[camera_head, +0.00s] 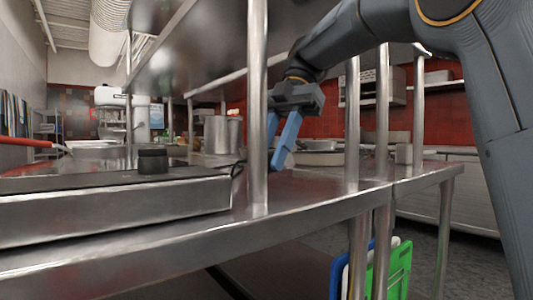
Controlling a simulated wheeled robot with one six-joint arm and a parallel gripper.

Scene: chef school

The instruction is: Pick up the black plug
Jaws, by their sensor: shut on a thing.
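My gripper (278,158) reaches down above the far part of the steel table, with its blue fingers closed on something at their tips. The held thing is small and partly hidden by a steel post and the fingers; it appears to be the black plug, but its shape is not clear. A thin dark cord-like piece (238,168) shows just left of the post, near the fingertips. A short black cylinder (153,160) stands on the flat steel appliance at the left, apart from my gripper.
Steel posts (258,100) rise from the table (300,200), one just in front of my gripper. A steel shelf (190,50) hangs overhead. Large pots (217,135) and a shallow pan (320,158) stand behind. Green and blue boards (392,270) are below the table.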

